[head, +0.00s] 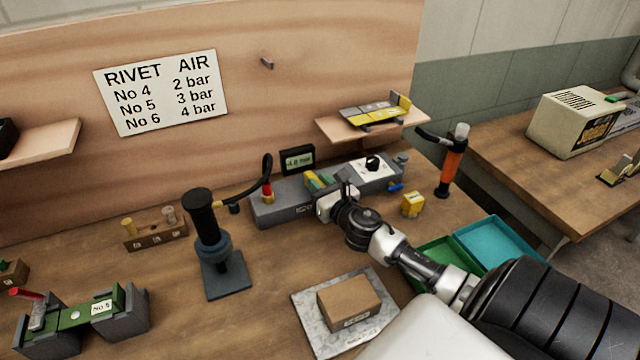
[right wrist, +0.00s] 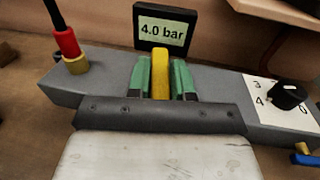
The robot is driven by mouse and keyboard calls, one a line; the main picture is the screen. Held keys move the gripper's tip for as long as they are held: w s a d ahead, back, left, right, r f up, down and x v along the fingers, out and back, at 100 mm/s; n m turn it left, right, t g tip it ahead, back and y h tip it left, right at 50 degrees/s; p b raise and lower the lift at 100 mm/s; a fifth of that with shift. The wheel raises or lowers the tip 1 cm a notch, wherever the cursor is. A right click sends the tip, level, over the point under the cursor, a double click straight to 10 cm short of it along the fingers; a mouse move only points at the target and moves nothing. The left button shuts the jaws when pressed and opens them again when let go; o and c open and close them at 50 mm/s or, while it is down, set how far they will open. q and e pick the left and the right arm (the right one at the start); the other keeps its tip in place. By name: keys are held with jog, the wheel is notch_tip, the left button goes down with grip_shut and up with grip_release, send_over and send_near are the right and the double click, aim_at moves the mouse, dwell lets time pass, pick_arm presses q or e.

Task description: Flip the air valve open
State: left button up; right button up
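A long grey air unit (head: 285,208) lies along the back of the bench; it also shows in the right wrist view (right wrist: 95,82). A yellow upright lever (right wrist: 160,75) stands up from its middle. My right gripper (head: 318,182) is over the unit, and its green fingers (right wrist: 161,80) sit close on both sides of the yellow lever, apparently shut on it. A blue handle (head: 396,187) is at the unit's right end, partly cut off in the right wrist view (right wrist: 306,157). The lever's base is hidden behind the gripper. My left gripper is out of view.
A display (head: 297,160) behind the unit reads 4.0 bar. A black knob (head: 373,163) sits on a white dial plate. A red fitting with a hose (head: 267,188) is at the left end. A yellow block (head: 412,204) and green and teal trays (head: 497,243) lie right.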

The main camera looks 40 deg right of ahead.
jog(key=o, duration=0.4)
jog(key=shift+o, duration=0.2)
jog(key=s, duration=0.3)
jog(key=s+a+b, duration=0.1)
jog(key=s, duration=0.5)
jog(key=shift+a+f+b, duration=0.15)
jog(key=shift+a+b, duration=0.05)
jog(key=shift+b, duration=0.1)
jog(key=shift+s+a, duration=0.1)
jog(key=shift+s, duration=0.75)
